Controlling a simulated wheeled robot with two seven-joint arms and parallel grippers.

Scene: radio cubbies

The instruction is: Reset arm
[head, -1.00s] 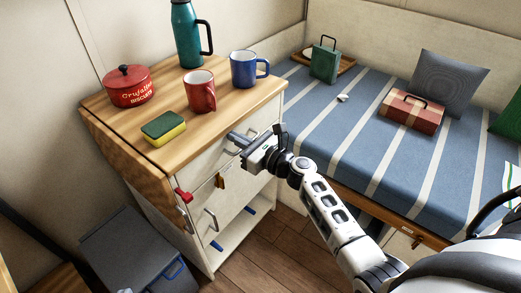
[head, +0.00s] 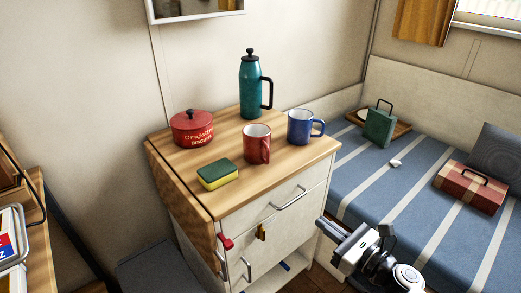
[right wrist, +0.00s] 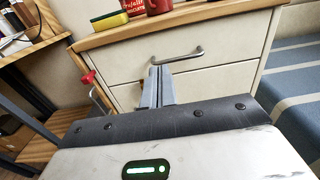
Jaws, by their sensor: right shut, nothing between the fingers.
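My right gripper (head: 328,231) is at the lower right of the head view, in front of the white drawer cabinet (head: 272,220) and apart from it. Its fingers are shut with nothing between them. In the right wrist view the closed fingers (right wrist: 157,86) point toward the cabinet's top drawer (right wrist: 222,45) and its metal handle (right wrist: 176,56). The drawer is closed. My left gripper is in neither view.
A red tin (head: 192,130), sponge (head: 217,174), red mug (head: 256,145), blue mug (head: 300,127) and teal flask (head: 250,85) stand on the cabinet top. The striped bed (head: 365,190) at right holds a green case (head: 379,128) and a plaid box (head: 470,187).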

